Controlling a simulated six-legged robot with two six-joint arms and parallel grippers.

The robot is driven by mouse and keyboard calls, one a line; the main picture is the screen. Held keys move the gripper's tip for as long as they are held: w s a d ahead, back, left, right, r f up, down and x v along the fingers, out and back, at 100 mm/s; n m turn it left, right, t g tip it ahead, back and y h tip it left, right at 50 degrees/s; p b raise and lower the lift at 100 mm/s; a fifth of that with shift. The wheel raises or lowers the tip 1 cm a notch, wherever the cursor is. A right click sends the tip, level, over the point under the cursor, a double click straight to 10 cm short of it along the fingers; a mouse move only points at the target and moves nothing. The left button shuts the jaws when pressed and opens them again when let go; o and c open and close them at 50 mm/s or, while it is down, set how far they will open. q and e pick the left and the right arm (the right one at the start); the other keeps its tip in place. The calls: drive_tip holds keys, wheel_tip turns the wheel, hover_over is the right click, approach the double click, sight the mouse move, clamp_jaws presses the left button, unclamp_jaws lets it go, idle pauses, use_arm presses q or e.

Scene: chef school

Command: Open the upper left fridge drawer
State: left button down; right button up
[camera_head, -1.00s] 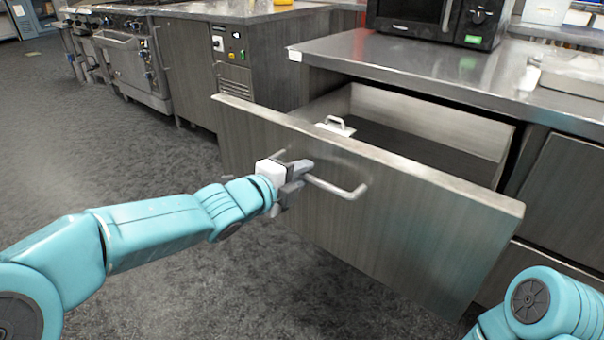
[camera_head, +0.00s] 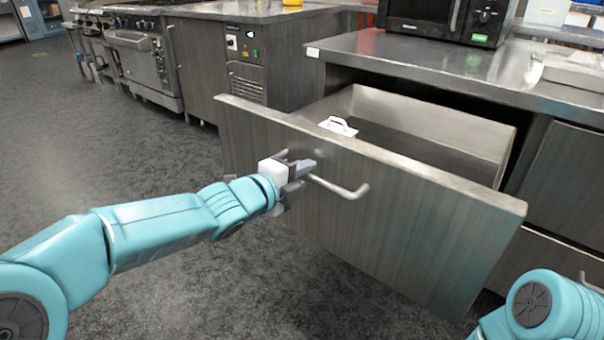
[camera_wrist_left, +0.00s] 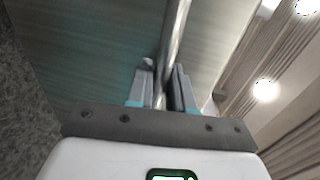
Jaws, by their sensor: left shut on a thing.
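The upper left fridge drawer (camera_head: 420,215) is pulled well out from under the steel counter, and its inside shows behind the wood-grain front. A white object with a handle (camera_head: 338,126) lies inside near the front. My left gripper (camera_head: 302,172) is shut on the drawer's bar handle (camera_head: 345,190) near the handle's left end. In the left wrist view the handle (camera_wrist_left: 174,40) runs between the two fingers (camera_wrist_left: 164,88), with the drawer front (camera_wrist_left: 90,45) behind. My right arm shows at the lower right, but its gripper is out of view.
The steel counter (camera_head: 400,62) above the drawer carries a microwave (camera_head: 440,18) and a tray (camera_head: 575,72). A cabinet with a control panel (camera_head: 243,45) and an oven (camera_head: 140,65) stand to the left. The grey floor (camera_head: 110,140) at left is clear.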

use_arm(q)
drive_tip(key=shift+w, duration=0.1)
idle(0.3)
drive_tip(key=c, duration=1.2)
unclamp_jaws()
drive_tip(key=p+v, duration=0.3)
drive_tip(key=v, duration=1.3)
drive_tip(key=shift+a+p, duration=0.1)
drive_tip(key=shift+p, duration=0.3)
